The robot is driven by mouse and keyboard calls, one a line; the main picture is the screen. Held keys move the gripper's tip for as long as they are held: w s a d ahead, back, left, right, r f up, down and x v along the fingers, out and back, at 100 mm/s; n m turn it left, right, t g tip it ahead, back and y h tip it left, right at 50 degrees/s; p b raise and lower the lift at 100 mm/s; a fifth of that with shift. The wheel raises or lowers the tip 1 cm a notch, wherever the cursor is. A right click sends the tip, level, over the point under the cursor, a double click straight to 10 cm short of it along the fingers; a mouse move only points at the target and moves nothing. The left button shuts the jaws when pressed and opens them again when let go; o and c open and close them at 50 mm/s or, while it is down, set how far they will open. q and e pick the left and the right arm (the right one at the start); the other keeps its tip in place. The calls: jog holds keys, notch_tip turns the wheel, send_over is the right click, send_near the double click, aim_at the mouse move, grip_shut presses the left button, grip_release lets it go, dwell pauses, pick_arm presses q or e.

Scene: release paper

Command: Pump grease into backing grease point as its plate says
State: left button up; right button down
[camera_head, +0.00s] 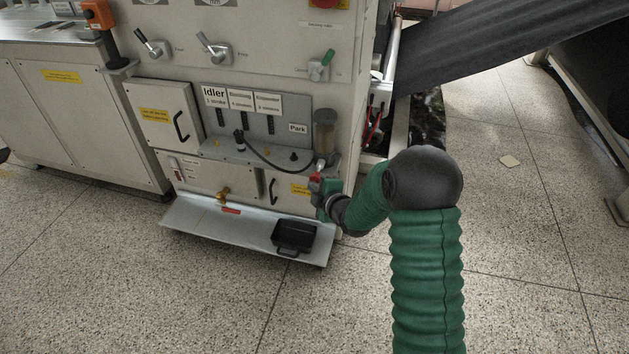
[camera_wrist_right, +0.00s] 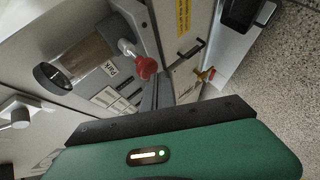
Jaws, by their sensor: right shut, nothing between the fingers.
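The plates over the grease panel (camera_head: 256,125) read "Idler 1 stroke" (camera_head: 214,96), "Backing" (camera_head: 241,100) and "Expander" (camera_head: 267,102); the smaller stroke lines are hard to read. A black hose (camera_head: 268,160) runs from the pump to a dark coupler (camera_head: 240,139) standing on the ledge, seemingly below the Backing plate. The pump has a clear brown-tinted reservoir (camera_head: 325,130), also in the wrist view (camera_wrist_right: 82,58). A red knob (camera_wrist_right: 143,68) sits by its base. My right gripper (camera_head: 318,182) is shut and empty, just below the pump. My left gripper is not visible.
A "Park" label (camera_head: 298,128) marks a spot right of the plates. Below are a cabinet door (camera_head: 281,186), a brass valve (camera_head: 223,195) and a sloping shelf (camera_head: 200,225) with a black tray (camera_head: 294,236). A dark web (camera_head: 480,40) runs off to the right. The front floor is clear.

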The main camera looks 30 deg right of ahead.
jog(key=shift+w+d, duration=0.85)
jog(key=shift+d, duration=0.2)
dwell(1.2)
jog(key=shift+s+a, duration=1.15)
jog(key=shift+a, duration=0.15)
jog(key=shift+a, duration=0.1)
jog(key=shift+s+a+b, duration=0.45)
jog(key=shift+s+a, duration=1.2)
jog(key=shift+a, duration=0.2)
dwell(1.0)
